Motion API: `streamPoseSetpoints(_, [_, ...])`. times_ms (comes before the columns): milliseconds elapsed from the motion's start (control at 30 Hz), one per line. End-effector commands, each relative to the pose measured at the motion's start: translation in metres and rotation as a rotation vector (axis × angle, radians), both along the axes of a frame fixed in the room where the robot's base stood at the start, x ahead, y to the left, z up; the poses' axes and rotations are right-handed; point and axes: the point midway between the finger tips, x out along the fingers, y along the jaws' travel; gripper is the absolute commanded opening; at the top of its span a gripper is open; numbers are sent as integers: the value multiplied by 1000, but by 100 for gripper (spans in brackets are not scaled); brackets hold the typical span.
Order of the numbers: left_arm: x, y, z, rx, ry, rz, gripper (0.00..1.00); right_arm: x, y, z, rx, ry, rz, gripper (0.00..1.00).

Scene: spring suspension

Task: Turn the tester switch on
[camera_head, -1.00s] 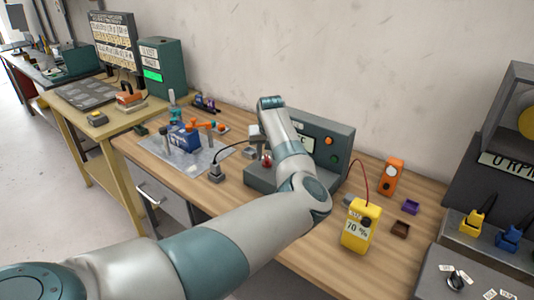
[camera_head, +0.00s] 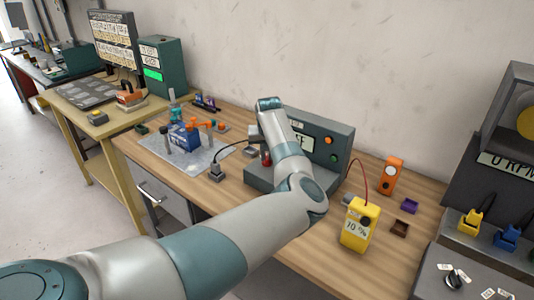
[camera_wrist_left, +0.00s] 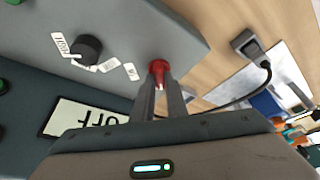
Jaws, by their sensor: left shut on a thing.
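The tester (camera_head: 332,148) is a grey-green box with a sloped front on the wooden bench, largely behind my left arm. Its display (camera_wrist_left: 85,118) shows upside down in the left wrist view and reads OFF. A red-tipped switch (camera_wrist_left: 158,69) stands near the end of the tester's grey front panel; its red part also shows in the head view (camera_head: 266,158). My left gripper (camera_wrist_left: 162,88) is shut on this red switch, with both fingertips close around it. The switch's base is partly hidden by the fingers. My right gripper is in neither view.
A black knob (camera_wrist_left: 87,48) with white labels sits beside the switch. A black cable runs to a plug (camera_head: 217,171) left of the tester. The front bench edge is clear.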

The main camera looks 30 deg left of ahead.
Motion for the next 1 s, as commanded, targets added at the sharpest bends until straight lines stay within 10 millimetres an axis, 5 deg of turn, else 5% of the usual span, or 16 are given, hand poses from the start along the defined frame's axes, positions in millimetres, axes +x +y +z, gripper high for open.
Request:
streamPoseSetpoints(600, [-3, 5, 5, 1, 6, -450, 0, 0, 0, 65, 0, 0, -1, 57])
streamPoseSetpoints(1000, [-3, 8, 1, 0, 4, -831, 0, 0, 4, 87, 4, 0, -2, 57])
